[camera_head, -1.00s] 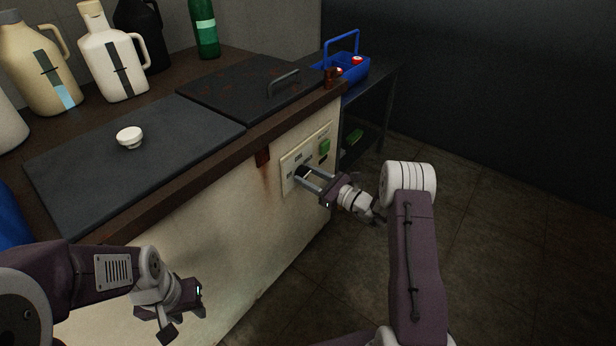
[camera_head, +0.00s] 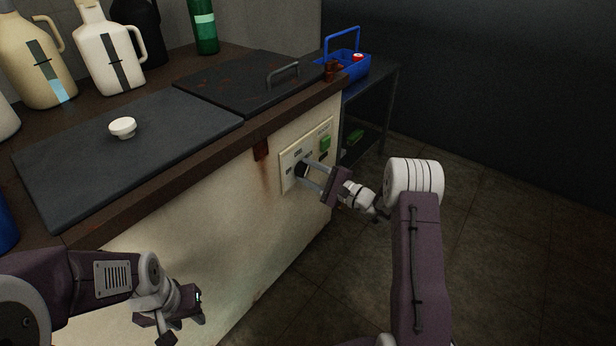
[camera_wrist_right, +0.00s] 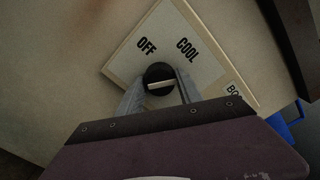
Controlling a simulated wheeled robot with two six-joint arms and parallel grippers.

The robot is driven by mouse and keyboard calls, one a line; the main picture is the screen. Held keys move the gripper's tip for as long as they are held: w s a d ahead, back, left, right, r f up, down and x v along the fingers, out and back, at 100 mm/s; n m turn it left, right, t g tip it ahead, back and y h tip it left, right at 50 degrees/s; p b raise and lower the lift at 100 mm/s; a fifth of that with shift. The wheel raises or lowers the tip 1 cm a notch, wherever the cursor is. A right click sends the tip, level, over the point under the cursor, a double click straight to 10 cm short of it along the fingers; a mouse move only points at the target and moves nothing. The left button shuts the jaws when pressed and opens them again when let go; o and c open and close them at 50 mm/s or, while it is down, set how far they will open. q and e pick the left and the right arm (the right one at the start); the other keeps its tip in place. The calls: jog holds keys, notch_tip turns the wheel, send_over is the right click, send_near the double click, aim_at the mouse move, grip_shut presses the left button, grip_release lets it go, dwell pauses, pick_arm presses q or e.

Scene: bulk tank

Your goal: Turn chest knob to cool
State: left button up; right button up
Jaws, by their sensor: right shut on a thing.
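The chest knob (camera_head: 300,169) is round and black, on a cream panel (camera_head: 287,178) on the chest's front. In the right wrist view the knob (camera_wrist_right: 158,73) carries a white bar lying nearly level. The labels OFF and COOL sit above it, with a partly hidden label starting "BO" at right. I cannot tell which label the bar points to. My right gripper (camera_head: 308,174) is shut on the knob, one finger on each side; its fingers also show in the right wrist view (camera_wrist_right: 160,92). My left gripper (camera_head: 196,302) hangs low before the chest, apart from it; its jaw opening is unclear.
A green switch (camera_head: 325,142) sits on the panel's right part. The chest top has two dark lids, one with a white knob (camera_head: 122,127), one with a handle (camera_head: 283,71). Jugs stand behind. A blue caddy (camera_head: 352,68) rests on a side table. Floor at right is clear.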

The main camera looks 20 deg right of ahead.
jog(key=n+b, duration=0.1)
jog(key=n, duration=0.1)
jog(key=n+b, duration=0.2)
jog(key=shift+f+b, duration=0.3)
jog(key=shift+r+n+b, duration=0.2)
jog(key=shift+n+b, duration=0.9)
jog(key=o, duration=1.4)
jog(key=shift+c, duration=0.2)
jog(key=shift+r, duration=0.1)
jog(key=shift+s+d, duration=0.15)
jog(key=shift+d, duration=0.05)
jog(key=p+v, duration=0.4)
jog(key=v, duration=0.4)
jog(key=shift+s+d+p, duration=0.15)
jog(key=shift+s+p, duration=0.15)
